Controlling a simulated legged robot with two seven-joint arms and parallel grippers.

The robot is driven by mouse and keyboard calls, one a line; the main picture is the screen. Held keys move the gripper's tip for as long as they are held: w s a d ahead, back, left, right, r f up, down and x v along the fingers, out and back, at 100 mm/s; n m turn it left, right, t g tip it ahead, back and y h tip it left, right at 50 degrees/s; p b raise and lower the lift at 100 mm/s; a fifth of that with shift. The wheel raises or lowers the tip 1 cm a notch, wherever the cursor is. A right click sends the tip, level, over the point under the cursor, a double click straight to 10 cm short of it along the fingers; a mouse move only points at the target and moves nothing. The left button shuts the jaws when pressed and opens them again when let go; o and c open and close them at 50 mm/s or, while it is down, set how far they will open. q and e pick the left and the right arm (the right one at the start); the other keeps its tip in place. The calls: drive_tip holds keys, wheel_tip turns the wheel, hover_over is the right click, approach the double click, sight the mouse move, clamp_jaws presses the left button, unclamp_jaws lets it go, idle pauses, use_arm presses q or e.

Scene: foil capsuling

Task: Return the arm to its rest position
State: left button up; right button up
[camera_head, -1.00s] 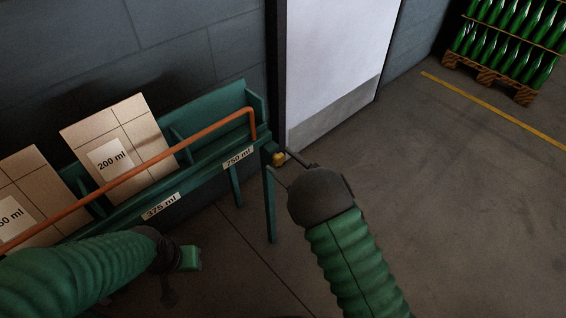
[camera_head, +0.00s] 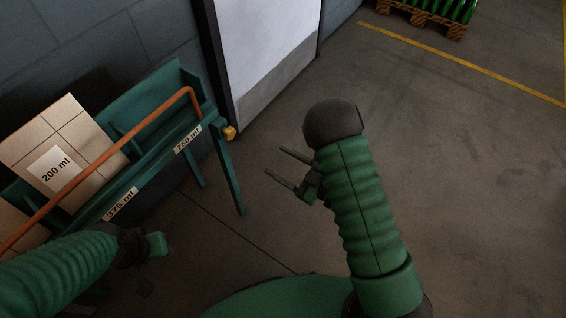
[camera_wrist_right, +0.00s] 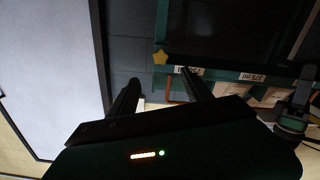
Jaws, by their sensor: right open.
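My right arm comes up from the bottom of the head view, its dark wrist bent over. My right gripper (camera_head: 280,165) points left, its two thin fingers apart with nothing between them. It is over open floor, to the right of the green rack and apart from it. In the right wrist view its two dark fingers (camera_wrist_right: 160,85) are spread and empty. My left arm enters at the lower left of the head view. Its gripper (camera_head: 157,245) is partly hidden behind the dark wrist, and I cannot make out its fingers.
The green rack (camera_head: 160,137) stands by the wall with an orange rail (camera_head: 120,143), size labels and a 200 ml box (camera_head: 62,150). A white door (camera_head: 262,50) is behind. A pallet (camera_head: 425,18) of green bottles stands far right. The right floor is clear.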

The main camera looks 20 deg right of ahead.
drive_tip(key=shift+s+d, duration=0.1)
drive_tip(key=shift+s, duration=0.2)
